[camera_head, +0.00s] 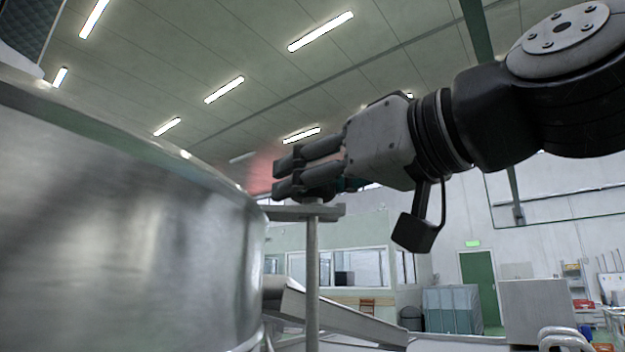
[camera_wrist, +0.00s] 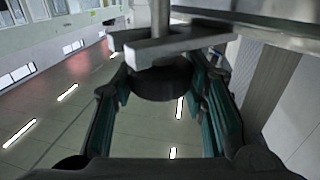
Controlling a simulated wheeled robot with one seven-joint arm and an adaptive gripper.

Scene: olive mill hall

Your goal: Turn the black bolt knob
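The black bolt knob (camera_wrist: 160,82) shows in the wrist view as a short, dark round piece under a grey metal bracket (camera_wrist: 178,44). My gripper (camera_wrist: 160,75) has one teal-padded finger on each side of the knob. The pads lie very close to its sides; I cannot tell whether they touch. In the head view my gripper (camera_head: 290,172) lies nearly level, its fingers pointing left, just above the bracket (camera_head: 318,212) on an upright metal post (camera_head: 312,265). There the fingers largely hide the knob.
A large steel vat (camera_head: 120,220) fills the left of the head view, close to my fingertips. A sloping metal chute (camera_head: 345,318) runs below the bracket. The hall behind has a green door (camera_head: 480,285) and grey lockers (camera_head: 452,309), well away.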

